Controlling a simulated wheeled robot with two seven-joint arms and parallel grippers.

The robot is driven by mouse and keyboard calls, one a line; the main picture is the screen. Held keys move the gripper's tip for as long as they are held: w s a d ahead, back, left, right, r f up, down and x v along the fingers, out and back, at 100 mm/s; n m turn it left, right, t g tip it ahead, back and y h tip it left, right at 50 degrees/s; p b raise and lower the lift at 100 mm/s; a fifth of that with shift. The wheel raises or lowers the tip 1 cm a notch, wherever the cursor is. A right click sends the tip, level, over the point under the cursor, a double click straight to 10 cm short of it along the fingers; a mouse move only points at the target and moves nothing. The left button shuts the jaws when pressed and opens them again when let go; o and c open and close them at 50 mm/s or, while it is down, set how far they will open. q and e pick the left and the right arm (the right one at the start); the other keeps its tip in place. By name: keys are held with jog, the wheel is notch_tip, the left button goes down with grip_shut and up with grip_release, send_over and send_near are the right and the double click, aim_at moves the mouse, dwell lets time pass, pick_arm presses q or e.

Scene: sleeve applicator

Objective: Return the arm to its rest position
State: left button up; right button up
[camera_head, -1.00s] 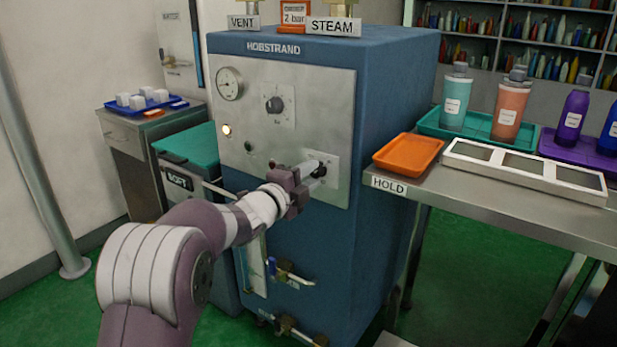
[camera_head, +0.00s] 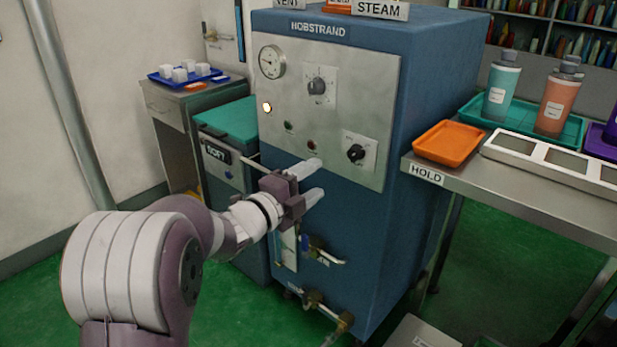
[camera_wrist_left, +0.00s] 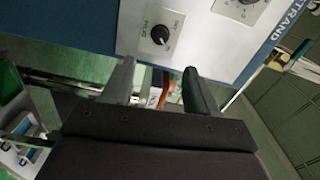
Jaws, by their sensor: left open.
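My left arm comes in from the lower left of the head view. Its left gripper (camera_head: 312,181) is open and empty, in front of the blue machine (camera_head: 425,130) marked HOBSTRAND, below its control panel. The black lower knob (camera_head: 356,153) on the panel is to the right of the fingers and apart from them. In the left wrist view the two fingers (camera_wrist_left: 155,85) are spread with nothing between them, and the knob (camera_wrist_left: 160,34) shows beyond them. My right gripper is not in view.
A steel table (camera_head: 520,194) marked HOLD stands on the right with an orange tray (camera_head: 447,144) and a white framed tray. A teal-lidded bin (camera_head: 228,122) stands left of the machine. Valves with pipes (camera_head: 318,302) stick out low on its front. Green floor lies around.

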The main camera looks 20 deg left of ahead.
pick_arm(q)
jog(key=shift+s+a, duration=0.15)
jog(key=shift+s, duration=0.25)
